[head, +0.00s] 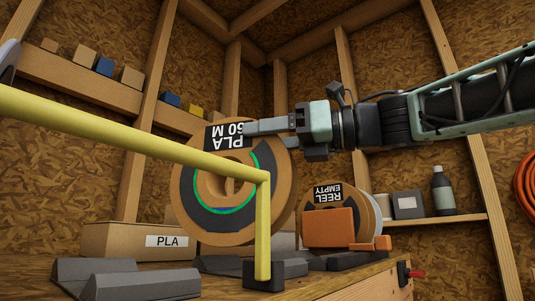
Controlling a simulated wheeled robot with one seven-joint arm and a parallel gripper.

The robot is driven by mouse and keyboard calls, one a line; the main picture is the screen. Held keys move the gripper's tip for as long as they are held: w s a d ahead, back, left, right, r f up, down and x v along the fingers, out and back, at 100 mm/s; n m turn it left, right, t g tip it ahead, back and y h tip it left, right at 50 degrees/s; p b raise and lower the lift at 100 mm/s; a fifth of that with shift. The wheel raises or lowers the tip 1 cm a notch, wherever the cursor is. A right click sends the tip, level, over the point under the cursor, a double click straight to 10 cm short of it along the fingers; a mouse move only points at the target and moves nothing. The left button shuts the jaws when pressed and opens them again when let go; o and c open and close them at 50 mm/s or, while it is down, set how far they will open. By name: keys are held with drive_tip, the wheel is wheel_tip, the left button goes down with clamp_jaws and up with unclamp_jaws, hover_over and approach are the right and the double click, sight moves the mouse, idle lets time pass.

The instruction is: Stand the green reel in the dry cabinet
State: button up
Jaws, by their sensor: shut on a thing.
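The green reel (190,205) has brown cardboard sides, dark cut-outs and a thin ring of green filament. Its label (226,135) reads "PLA 60 M" upside down. The reel is upright on edge over the bench. My gripper (250,130) reaches in from the right and is shut on the reel's top rim, beside the label. A yellow bar crosses in front of the reel. The reel's lower edge is close above a grey cradle, and I cannot tell whether they touch. I cannot make out the dry cabinet in this view.
The yellow bar (110,130) ends in a post on a black foot (276,275). Grey wedge blocks (140,285) lie at the bench front. A PLA box (115,240) stands left. A "REEL EMPTY" reel (322,196) stands right, behind an orange block (328,228). A bottle (443,190) is on the shelf.

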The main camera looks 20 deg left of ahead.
sight(269, 154)
wheel_tip(269, 154, down, 2)
drive_tip(key=shift+f, duration=0.25)
drive_tip(key=shift+f+b, duration=0.35)
drive_tip(key=o, duration=1.3)
drive_tip(key=shift+r, duration=0.1)
